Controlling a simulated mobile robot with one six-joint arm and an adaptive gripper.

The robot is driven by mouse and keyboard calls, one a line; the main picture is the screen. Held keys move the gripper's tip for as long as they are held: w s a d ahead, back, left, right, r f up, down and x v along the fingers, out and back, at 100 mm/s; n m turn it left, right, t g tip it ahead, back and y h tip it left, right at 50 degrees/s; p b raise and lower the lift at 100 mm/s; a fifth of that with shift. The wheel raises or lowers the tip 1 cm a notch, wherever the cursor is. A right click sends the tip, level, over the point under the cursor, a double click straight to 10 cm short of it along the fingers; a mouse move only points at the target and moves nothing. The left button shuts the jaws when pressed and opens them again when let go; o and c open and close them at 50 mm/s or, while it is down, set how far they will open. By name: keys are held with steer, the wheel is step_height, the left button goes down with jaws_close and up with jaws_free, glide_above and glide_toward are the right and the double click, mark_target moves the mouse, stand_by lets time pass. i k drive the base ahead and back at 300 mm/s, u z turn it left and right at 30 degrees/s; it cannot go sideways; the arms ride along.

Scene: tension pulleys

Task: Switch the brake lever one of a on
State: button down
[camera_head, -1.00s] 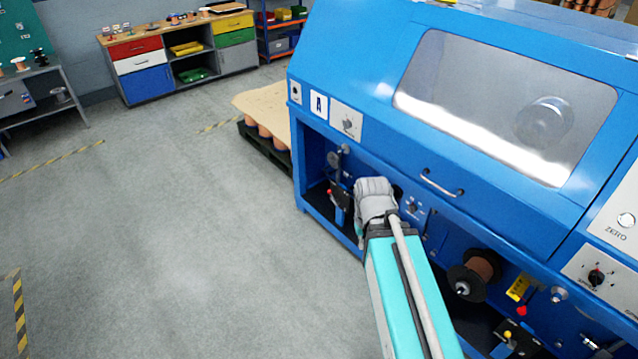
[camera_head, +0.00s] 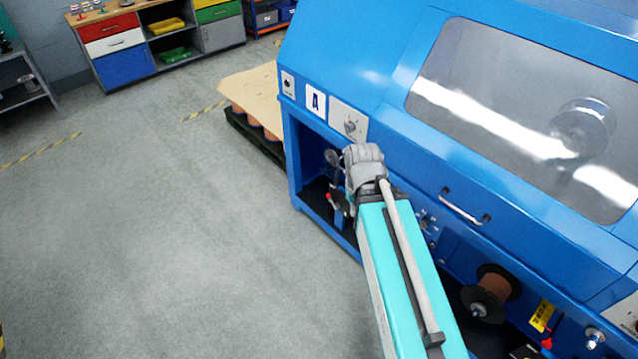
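The blue machine (camera_head: 300,150) carries a white label "A" (camera_head: 316,102) on its upper left. In the open bay below the label is a small red-tipped lever (camera_head: 328,196) on a dark fitting. Which position it is in is too small to tell. Another red knob (camera_head: 547,343) sits below a yellow tag at the lower right. My arm reaches up from the bottom, and its grey wrist is in front of the bay, just right of the red-tipped lever. My gripper is hidden behind the wrist, so its fingers and any contact cannot be seen.
A control panel with a knob (camera_head: 350,125) is right of the label. A copper spool (camera_head: 495,283) and a cover handle (camera_head: 465,208) lie right of my arm. A pallet (camera_head: 255,135) stands behind the machine's left end. The floor at left is clear.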

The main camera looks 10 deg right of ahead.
mark_target(336, 206)
steer(key=u, duration=0.15)
steer(key=i, duration=1)
steer(key=z, duration=0.15)
